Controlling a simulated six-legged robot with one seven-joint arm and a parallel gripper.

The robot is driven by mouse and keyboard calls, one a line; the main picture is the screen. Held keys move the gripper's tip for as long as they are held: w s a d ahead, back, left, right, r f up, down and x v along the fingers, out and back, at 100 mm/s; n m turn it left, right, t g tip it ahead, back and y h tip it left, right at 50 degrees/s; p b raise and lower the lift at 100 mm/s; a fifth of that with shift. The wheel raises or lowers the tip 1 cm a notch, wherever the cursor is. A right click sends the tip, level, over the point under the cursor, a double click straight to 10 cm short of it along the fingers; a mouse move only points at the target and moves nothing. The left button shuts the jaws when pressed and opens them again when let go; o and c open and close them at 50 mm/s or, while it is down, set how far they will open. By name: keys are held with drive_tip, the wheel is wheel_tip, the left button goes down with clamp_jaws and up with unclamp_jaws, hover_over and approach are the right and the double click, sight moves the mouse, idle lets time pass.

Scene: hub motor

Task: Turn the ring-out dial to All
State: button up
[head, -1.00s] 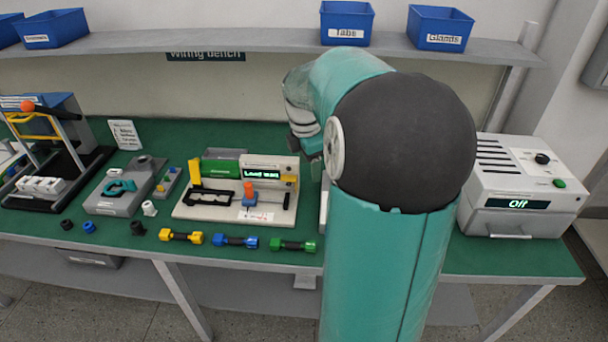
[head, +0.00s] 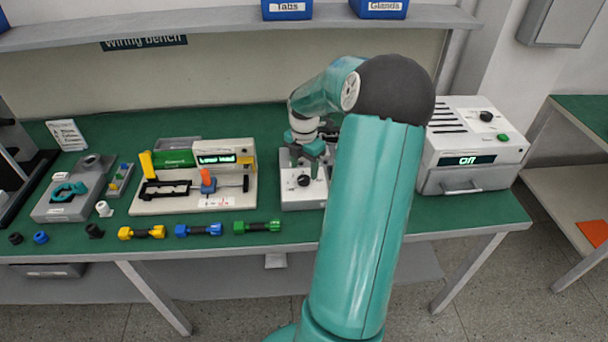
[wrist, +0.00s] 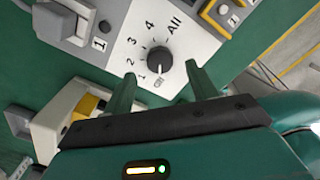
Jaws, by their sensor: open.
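The ring-out dial (wrist: 158,60) is a round black knob on a white panel (wrist: 122,50) marked 1, 2, 3, 4 and All, with a small label at its lower side. I cannot clearly tell where its pointer sits. In the head view the dial (head: 303,181) is on the front of a light box (head: 304,200) on the green bench. My gripper (wrist: 161,74) is open, with its two fingertips on either side of the dial's near edge. I cannot tell if they touch it. In the head view my gripper (head: 307,166) is just above the box.
Left of the box stands a tester (head: 226,182) with a lit display. Right of it is a white oven-like unit (head: 470,150) reading Off. Yellow, blue and green dumbbell-shaped parts (head: 198,229) lie along the bench's front. A shelf (head: 200,22) with blue bins runs above.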

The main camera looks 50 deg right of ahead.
sight(304, 178)
drive_tip(key=shift+f, duration=1.9)
drive_tip(key=c, duration=1)
